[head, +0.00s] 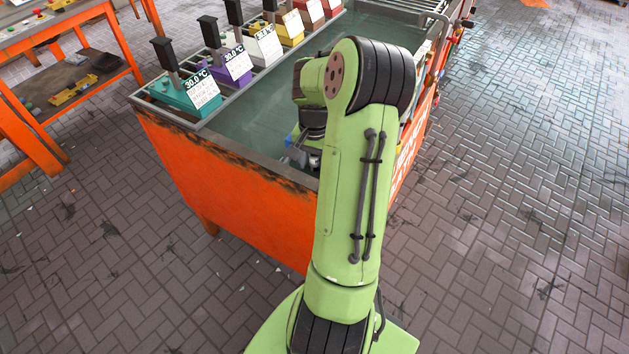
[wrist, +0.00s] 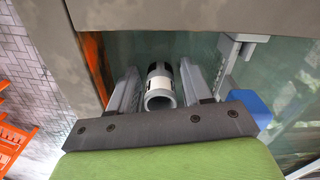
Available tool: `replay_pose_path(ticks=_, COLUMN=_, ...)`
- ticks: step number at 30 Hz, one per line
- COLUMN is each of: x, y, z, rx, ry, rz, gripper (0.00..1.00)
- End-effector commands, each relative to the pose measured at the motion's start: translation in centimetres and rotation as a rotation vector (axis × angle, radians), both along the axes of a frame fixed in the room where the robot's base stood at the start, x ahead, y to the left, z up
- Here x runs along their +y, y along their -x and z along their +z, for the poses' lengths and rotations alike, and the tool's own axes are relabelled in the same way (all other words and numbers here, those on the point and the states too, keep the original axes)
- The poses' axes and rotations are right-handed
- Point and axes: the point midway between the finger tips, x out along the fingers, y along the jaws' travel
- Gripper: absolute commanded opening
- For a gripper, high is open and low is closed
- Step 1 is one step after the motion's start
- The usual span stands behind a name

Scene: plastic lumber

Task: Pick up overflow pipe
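The overflow pipe (wrist: 160,88) shows in the wrist view as a short grey and white tube with a dark band, its open round end toward the camera. It stands inside the tank, between the two grey fingers of my gripper (wrist: 160,82). The fingers are apart, one on each side of the pipe, with a narrow gap at the left; contact at the right is hard to tell. In the head view, part of my gripper (head: 302,156) shows low at the tank's near end, and my arm hides the pipe.
The orange tank (head: 228,178) has a grey rim and greenish water. Several coloured boxes with temperature displays (head: 187,93) line its left rim. A blue object (wrist: 250,107) is right of my gripper. An orange bench (head: 65,85) stands at left; the right floor is open.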

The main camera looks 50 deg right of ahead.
Motion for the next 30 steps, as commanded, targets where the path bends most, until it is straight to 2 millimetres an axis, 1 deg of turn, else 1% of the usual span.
replay_pose_path(ticks=1, x=0.0, y=0.0, z=0.0, rx=0.0, ry=0.0, rz=0.0, gripper=0.41)
replay_pose_path(ticks=9, x=0.0, y=0.0, z=0.0, rx=0.0, ry=0.0, rz=0.0, gripper=0.0)
replay_pose_path(ticks=18, x=0.0, y=0.0, z=0.1, rx=0.0, ry=0.0, rz=0.0, gripper=0.0)
replay_pose_path(ticks=20, x=0.0, y=0.0, z=0.5, rx=0.0, ry=0.001, rz=0.001, gripper=0.0)
replay_pose_path(ticks=23, x=0.0, y=-0.1, z=2.3, rx=-0.002, ry=0.004, rz=0.002, gripper=0.0)
replay_pose_path(ticks=27, x=0.0, y=-0.1, z=6.2, rx=-0.003, ry=0.005, rz=0.001, gripper=0.0)
replay_pose_path(ticks=30, x=0.0, y=-0.1, z=8.5, rx=-0.002, ry=0.005, rz=0.002, gripper=0.0)
